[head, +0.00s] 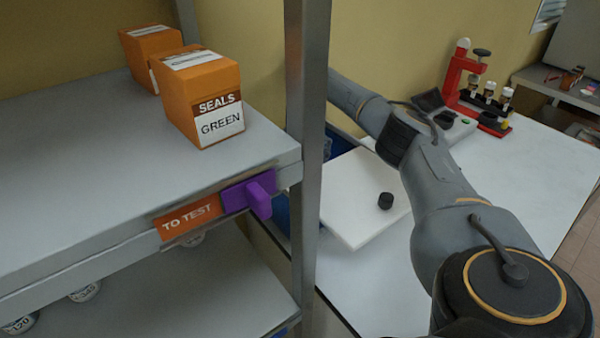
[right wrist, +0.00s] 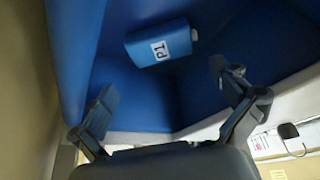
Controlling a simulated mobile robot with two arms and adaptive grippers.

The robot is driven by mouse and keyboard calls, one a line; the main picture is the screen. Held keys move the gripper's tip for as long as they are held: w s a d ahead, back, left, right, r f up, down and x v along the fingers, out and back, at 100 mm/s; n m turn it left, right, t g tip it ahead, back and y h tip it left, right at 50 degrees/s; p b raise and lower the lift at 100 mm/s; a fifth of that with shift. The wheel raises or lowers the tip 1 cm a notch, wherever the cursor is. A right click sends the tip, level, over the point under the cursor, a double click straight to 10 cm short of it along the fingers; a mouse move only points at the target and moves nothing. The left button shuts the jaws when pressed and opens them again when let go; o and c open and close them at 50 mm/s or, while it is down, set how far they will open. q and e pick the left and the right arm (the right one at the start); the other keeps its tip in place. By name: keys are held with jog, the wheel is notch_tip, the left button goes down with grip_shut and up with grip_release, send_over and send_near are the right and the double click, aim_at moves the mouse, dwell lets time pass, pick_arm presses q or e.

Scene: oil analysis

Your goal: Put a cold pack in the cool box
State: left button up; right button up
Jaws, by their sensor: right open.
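In the right wrist view a blue cold pack (right wrist: 160,45) with a white "P1" label and a pale cap lies inside the blue cool box (right wrist: 225,45). My right gripper (right wrist: 166,88) is open and empty, with its two fingers spread at the box opening; the pack is beyond the fingertips, apart from them. In the head view only bits of the blue cool box (head: 338,143) show behind the shelf post, and my right gripper is hidden there. A white lid (head: 350,222) with a black knob lies beside the box. My left gripper is out of view.
A grey shelf (head: 60,190) with orange seal boxes (head: 205,98), a "TO TEST" label and a purple clip (head: 255,192) fills the left. Its metal post (head: 304,120) stands close to my right arm. A red stand with vials (head: 478,90) is on the white bench (head: 540,150).

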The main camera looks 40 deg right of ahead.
jog(key=shift+v, duration=1.35)
